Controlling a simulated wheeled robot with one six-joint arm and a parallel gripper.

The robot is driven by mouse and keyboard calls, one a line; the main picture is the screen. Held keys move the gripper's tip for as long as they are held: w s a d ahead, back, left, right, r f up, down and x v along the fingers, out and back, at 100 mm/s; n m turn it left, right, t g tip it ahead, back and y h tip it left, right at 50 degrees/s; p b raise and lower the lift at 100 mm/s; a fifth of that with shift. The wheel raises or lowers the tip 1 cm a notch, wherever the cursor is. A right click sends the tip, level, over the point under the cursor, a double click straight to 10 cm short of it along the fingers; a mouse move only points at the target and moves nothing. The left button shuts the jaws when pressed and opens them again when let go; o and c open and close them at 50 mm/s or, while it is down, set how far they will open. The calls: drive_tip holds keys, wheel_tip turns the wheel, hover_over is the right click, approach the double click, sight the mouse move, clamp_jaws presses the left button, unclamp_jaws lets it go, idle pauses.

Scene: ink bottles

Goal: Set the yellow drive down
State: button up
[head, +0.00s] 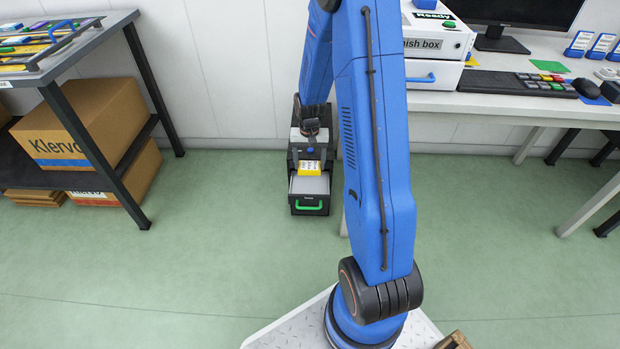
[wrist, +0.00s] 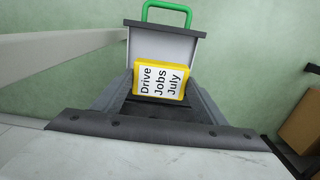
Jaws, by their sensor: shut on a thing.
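The yellow drive (head: 309,168) has a white label reading "Drive Jobs July", clear in the wrist view (wrist: 160,80). My gripper (head: 308,160) points down and is shut on the drive, with one dark finger on each side of it in the wrist view (wrist: 160,92). The drive is over the rear part of a pulled-out drawer (head: 310,186) with a light grey inside and a green handle (head: 309,207). The drawer also shows in the wrist view (wrist: 162,45). I cannot tell whether the drive touches the drawer's floor.
A white desk (head: 500,106) with a keyboard (head: 516,84) and monitor stands at the right. A dark rack (head: 143,80) with cardboard boxes (head: 85,122) stands at the left. The green floor in front of the drawer is clear.

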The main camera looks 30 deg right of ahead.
drive_tip(key=shift+w+d+f, duration=0.1)
drive_tip(key=shift+w+d, duration=0.1)
drive_tip(key=shift+w, duration=0.05)
drive_tip(key=shift+w+f, duration=0.1)
drive_tip(key=shift+f, duration=4.8)
drive_tip(key=shift+f, duration=0.1)
drive_tip(key=o, duration=1.2)
drive_tip(key=shift+c, duration=0.2)
